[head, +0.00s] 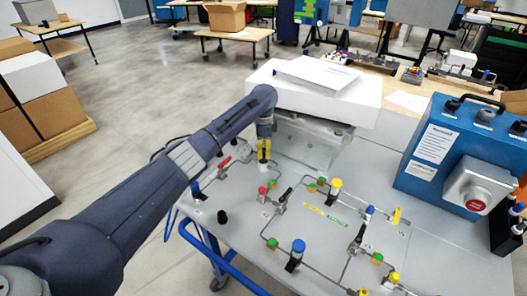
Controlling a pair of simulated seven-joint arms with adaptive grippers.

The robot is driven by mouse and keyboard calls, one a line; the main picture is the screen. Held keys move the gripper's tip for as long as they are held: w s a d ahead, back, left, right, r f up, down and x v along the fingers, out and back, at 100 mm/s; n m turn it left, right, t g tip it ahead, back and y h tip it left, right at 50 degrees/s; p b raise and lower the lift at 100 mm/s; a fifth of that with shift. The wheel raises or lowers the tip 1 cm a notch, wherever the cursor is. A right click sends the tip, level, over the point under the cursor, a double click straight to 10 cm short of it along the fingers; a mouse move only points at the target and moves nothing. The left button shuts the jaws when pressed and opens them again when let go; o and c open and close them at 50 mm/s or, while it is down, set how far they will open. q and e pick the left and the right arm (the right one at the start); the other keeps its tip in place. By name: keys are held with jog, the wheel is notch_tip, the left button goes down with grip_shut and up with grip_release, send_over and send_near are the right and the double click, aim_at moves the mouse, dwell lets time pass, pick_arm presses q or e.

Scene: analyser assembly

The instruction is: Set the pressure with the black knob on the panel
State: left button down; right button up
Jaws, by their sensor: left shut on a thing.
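My left gripper (264,150) points down at the back left of the grey panel (330,215). Its yellow fingers are shut just above a small pale fitting (264,168), around the place of the black knob. The fingers hide the knob, so its turn cannot be seen. A round gauge (243,150) sits just left of the fingers. A separate short black cylinder (222,217) stands near the panel's left edge, apart from the gripper. My right gripper is out of view.
Thin tubes, coloured valves and a blue-topped knob (298,246) cover the panel. A white box (315,90) stands close behind the gripper. A blue control box (450,155) with a red button stands at the right. A red-handled valve (224,163) is left of the fingers.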

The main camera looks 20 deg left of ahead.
aim_at(264, 151)
pick_arm(q)
jog(key=m, duration=0.5)
jog(key=shift+m, duration=0.7)
jog(key=shift+d, duration=0.1)
jog(key=c, duration=0.9)
grip_release()
notch_tip(264, 151, up, 12)
